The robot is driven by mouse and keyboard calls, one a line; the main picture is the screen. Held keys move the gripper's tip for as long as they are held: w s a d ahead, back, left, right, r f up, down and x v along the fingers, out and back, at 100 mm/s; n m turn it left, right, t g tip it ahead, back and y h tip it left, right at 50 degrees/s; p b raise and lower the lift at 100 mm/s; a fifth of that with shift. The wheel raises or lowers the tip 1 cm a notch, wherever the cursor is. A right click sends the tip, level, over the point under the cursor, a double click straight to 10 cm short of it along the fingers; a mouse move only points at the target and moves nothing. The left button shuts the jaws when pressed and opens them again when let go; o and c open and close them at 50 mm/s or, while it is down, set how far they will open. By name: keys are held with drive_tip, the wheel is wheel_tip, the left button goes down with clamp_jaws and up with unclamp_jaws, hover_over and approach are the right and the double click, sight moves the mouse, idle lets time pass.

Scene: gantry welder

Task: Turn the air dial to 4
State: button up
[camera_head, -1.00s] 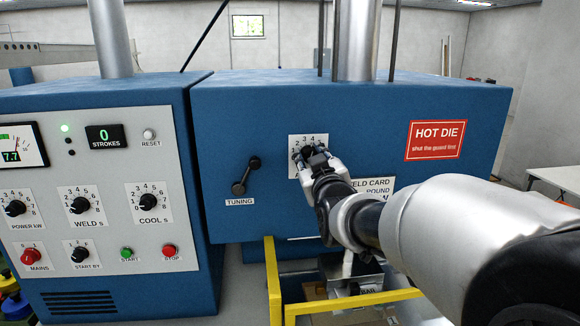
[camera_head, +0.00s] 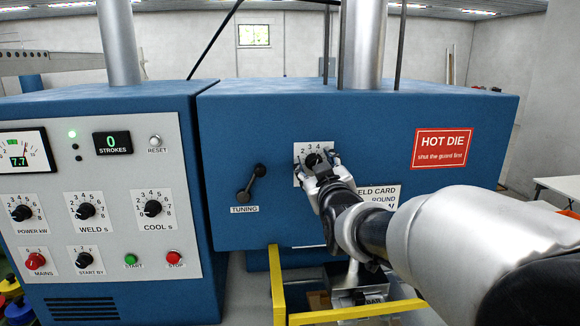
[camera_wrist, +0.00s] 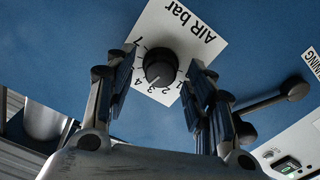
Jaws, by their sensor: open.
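The air dial (camera_wrist: 160,70) is a round black knob on a white plate marked "AIR bar" in the wrist view, where it appears upside down. Its white pointer mark appears to be near the 3. In the head view the dial (camera_head: 313,160) sits on the blue front panel, its lower part hidden by my gripper. My gripper (camera_wrist: 160,85) is open, with one finger on each side of the knob. Gaps show between knob and fingers in the wrist view; how deep the fingertips reach is unclear. My gripper (camera_head: 319,168) points at the panel in the head view.
A tuning lever (camera_head: 251,183) projects left of the dial. It also shows close beside the right finger in the wrist view (camera_wrist: 275,98). A yellow guard frame (camera_head: 278,285) stands below. The control panel (camera_head: 105,225) with several knobs is at left.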

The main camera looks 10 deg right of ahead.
drive_tip(key=s, duration=1.2)
drive_tip(key=s+f+m+g+b, duration=0.4)
drive_tip(key=s+f+g, duration=0.9)
drive_tip(key=s+f, duration=1.3)
drive_tip(key=shift+s+b, duration=0.85)
drive_tip(key=shift+b, duration=0.3)
drive_tip(key=shift+d, duration=0.1)
